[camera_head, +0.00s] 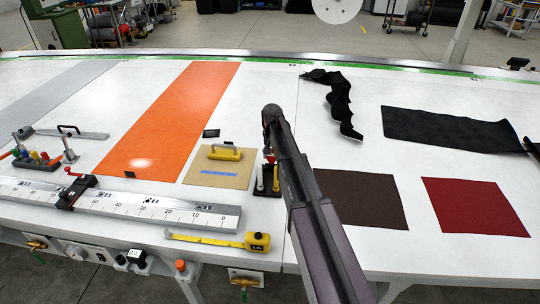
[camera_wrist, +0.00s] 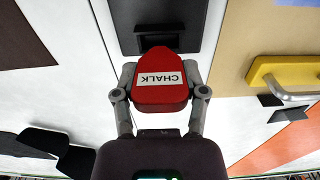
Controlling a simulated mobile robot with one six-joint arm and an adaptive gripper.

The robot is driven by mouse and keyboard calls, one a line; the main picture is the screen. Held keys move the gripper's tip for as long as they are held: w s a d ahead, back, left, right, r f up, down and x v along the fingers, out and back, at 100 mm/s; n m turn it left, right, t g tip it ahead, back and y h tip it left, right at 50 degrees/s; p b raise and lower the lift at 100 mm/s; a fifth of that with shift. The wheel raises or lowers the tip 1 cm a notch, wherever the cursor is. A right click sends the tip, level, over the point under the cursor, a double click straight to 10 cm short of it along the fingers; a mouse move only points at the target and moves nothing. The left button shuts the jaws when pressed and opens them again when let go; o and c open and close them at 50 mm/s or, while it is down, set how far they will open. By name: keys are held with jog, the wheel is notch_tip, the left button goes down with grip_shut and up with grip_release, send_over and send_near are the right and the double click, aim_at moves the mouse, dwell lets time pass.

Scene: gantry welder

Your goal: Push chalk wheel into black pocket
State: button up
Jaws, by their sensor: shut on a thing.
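The chalk wheel (camera_wrist: 160,96) is a red, rounded piece with a white CHALK label. My gripper (camera_wrist: 160,76) is shut on it, with one finger against each side. The wheel is mostly hidden there.
A tan board (camera_head: 215,178) with a yellow-handled tool (camera_head: 225,153) lies left of the holder. A ruler rail (camera_head: 150,206) and tape measure (camera_head: 257,242) lie in front. Brown (camera_head: 365,205) and red (camera_head: 474,205) sheets lie to the right.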

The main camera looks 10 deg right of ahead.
aim_at(272, 165)
jog(key=shift+f+b, duration=1.6)
jog(key=shift+f, duration=0.05)
jog(key=o, duration=1.2)
jog(key=shift+r, duration=0.1)
